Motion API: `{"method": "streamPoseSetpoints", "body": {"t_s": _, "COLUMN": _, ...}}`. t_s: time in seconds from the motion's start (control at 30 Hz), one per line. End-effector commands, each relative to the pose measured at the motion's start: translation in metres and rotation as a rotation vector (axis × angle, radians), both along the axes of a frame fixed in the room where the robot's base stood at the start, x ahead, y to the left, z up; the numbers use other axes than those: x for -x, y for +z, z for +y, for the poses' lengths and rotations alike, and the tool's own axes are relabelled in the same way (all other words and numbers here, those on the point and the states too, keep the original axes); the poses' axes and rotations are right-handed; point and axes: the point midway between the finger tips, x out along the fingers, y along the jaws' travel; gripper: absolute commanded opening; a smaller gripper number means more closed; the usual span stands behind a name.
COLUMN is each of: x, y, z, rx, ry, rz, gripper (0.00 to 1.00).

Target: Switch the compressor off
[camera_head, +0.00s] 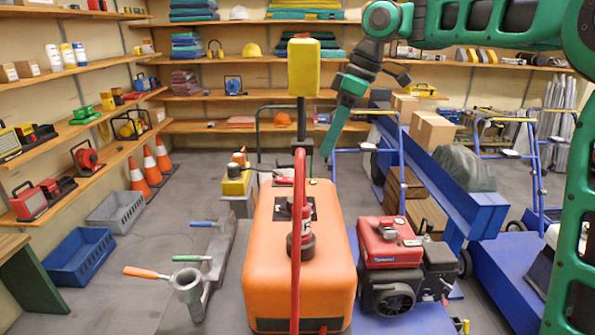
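No machine carries a label I can read as compressor. A red machine with a black engine (390,243) stands on a blue platform right of centre and may be it. A large orange housing (300,250) stands in the middle, with a red upright bar in front and a dark panel on top. Any power switch is too small to make out. My gripper (331,148) hangs from my green arm at upper centre, pointing down, above and behind the machines in the picture and apart from the red one. It is seen edge-on, so its opening is unclear.
A yellow block on a black post (303,68) rises behind the orange housing. Left are a grey clamp-like fitting with an orange handle (188,285), a blue crate (80,256) and traffic cones (152,168). A blue cart (435,175) stands right. Shelves line the walls. Floor shows at left.

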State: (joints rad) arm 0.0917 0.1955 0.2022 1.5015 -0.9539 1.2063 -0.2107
Motion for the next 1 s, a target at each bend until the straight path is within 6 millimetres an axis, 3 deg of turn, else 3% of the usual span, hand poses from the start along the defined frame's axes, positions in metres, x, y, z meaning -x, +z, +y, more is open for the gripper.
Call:
{"method": "streamPoseSetpoints", "body": {"t_s": 0.13, "x": -0.012, "y": 0.011, "z": 0.03, "rx": -0.03, "ry": 0.19, "rz": -0.049, "gripper": 0.39}}
{"method": "streamPoseSetpoints", "body": {"t_s": 0.43, "x": -0.015, "y": 0.009, "z": 0.045, "rx": -0.043, "ry": 0.281, "rz": -0.072, "gripper": 0.39}}
{"method": "streamPoseSetpoints", "body": {"t_s": 1.0, "x": -0.015, "y": -0.061, "z": 0.072, "rx": -0.042, "ry": 0.277, "rz": -0.072, "gripper": 0.39}}
